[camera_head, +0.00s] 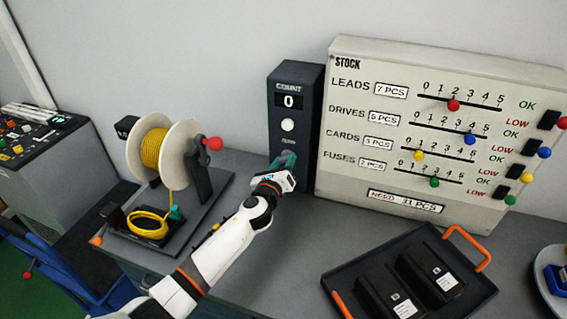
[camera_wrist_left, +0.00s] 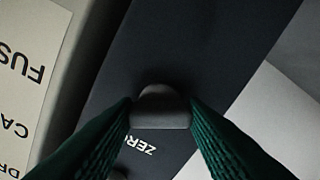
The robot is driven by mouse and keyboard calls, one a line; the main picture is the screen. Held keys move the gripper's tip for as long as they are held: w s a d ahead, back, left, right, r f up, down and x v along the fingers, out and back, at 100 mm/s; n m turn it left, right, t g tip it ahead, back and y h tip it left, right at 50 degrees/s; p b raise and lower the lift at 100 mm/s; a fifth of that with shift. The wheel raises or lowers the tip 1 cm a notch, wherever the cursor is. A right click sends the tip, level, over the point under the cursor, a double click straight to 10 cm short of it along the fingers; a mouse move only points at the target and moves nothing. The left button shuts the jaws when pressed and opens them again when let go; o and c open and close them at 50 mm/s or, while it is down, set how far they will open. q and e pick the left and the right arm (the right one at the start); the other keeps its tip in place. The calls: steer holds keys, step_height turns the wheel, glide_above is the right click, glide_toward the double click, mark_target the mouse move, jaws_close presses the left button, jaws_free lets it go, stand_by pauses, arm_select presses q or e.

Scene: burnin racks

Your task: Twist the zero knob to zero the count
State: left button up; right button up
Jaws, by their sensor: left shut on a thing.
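The dark count box (camera_head: 284,82) stands upright against the wall; its display (camera_head: 289,101) reads 0. My left gripper (camera_head: 285,160) is at the lower front of this box, below a ZERO label. In the left wrist view, the green ribbed fingers are shut on the grey zero knob (camera_wrist_left: 160,104), one finger on each side. The ZERO lettering (camera_wrist_left: 139,146) shows upside down and tilted just below the knob. In the head view the knob is hidden behind the gripper. My right gripper is not in view.
The STOCK board (camera_head: 345,150) with coloured sliders stands right beside the count box. A yellow wire spool (camera_head: 155,150) on a stand is to the left. A black tray (camera_head: 465,300) with orange handles holds two dark boxes at front right.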

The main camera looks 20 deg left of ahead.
arm_select(q)
steer(key=shift+n, duration=0.3)
steer(key=n+b, duration=0.1)
steer(key=n, duration=0.4)
steer(key=shift+f, duration=0.1)
steer(key=n+b, duration=0.1)
steer(key=n, duration=0.5)
steer(key=shift+n, duration=0.3)
stand_by(0.4)
steer(key=o, duration=1)
steer(key=s+b, duration=0.2)
steer(key=s, duration=1)
steer(key=shift+a+b, duration=0.2)
steer(key=shift+b, duration=0.1)
